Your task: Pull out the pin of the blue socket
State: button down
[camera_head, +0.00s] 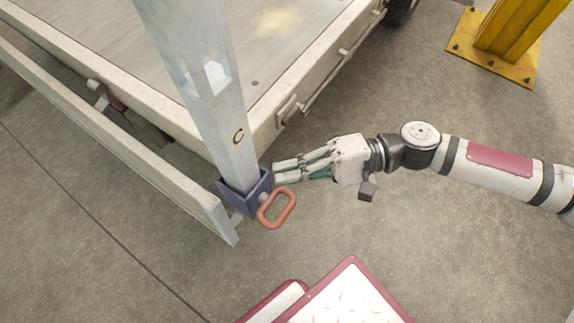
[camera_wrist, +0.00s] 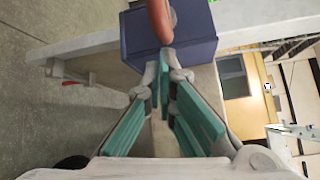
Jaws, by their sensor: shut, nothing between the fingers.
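The blue socket (camera_head: 229,197) sits at the foot of a grey metal post (camera_head: 214,110) marked C, at the corner of the trailer frame. A pin with an orange-red loop handle (camera_head: 291,207) sticks out of the socket's near right side. In the wrist view the blue socket (camera_wrist: 197,35) is straight ahead, with part of the red handle (camera_wrist: 157,14) at the top. My gripper (camera_head: 276,172) is shut and empty. Its fingertips (camera_wrist: 167,62) are beside the socket, just above the handle in the head view; I cannot tell whether they touch the socket.
The trailer bed (camera_head: 110,42) with its pale rim lies at upper left, and a long grey rail (camera_head: 110,135) runs to the socket corner. A yellow post base (camera_head: 495,55) stands at upper right. My base shows at the bottom.

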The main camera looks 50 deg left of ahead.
jog(key=d, duration=0.1)
jog(key=w+d+p, duration=0.1)
jog(key=d, duration=0.1)
jog(key=shift+d+p, duration=0.2)
jog(key=shift+p, duration=0.1)
dwell(0.3)
